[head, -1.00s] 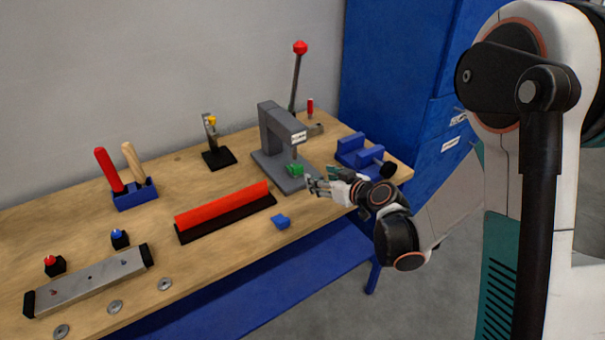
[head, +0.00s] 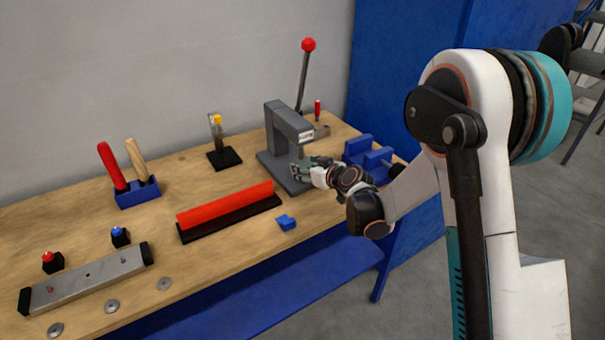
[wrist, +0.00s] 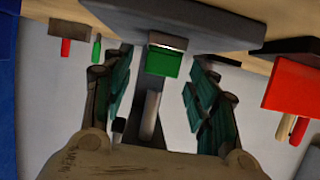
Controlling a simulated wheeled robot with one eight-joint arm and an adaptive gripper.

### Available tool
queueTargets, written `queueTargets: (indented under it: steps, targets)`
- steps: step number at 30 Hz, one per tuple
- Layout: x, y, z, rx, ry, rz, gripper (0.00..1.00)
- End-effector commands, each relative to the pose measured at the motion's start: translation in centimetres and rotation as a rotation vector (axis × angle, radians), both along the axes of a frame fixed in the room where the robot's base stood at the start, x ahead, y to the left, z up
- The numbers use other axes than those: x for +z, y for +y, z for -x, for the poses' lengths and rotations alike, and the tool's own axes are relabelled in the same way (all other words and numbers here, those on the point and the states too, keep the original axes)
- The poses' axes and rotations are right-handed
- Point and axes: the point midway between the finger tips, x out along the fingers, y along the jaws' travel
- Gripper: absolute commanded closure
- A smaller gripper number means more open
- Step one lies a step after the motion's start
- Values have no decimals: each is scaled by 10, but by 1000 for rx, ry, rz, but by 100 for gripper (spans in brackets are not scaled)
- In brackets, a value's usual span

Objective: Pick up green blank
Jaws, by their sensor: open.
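The green blank (wrist: 163,61) sits at the grey arbor press (head: 280,128), on its base as the wrist view shows it. My gripper (head: 301,170) is at the front of the press. In the wrist view my gripper (wrist: 162,68) is open, with one teal-padded finger on each side of the blank and a visible gap to each. The blank appears between the fingertips and is not gripped. In the head view the gripper mostly hides the blank.
The press lever has a red ball (head: 308,45). A blue vise (head: 368,155) stands close to the right of my gripper. A red bar on a black base (head: 226,207) and a small blue piece (head: 286,222) lie to the left. The table's front edge is near.

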Motion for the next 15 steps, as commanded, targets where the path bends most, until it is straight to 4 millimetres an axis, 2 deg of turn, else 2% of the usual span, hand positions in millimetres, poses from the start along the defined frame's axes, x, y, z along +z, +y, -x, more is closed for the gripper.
queueTargets:
  steps: [9,15]
  targets:
    - [-2,3,-4,0,0,0,47]
    - [-2,3,-4,0,0,0,91]
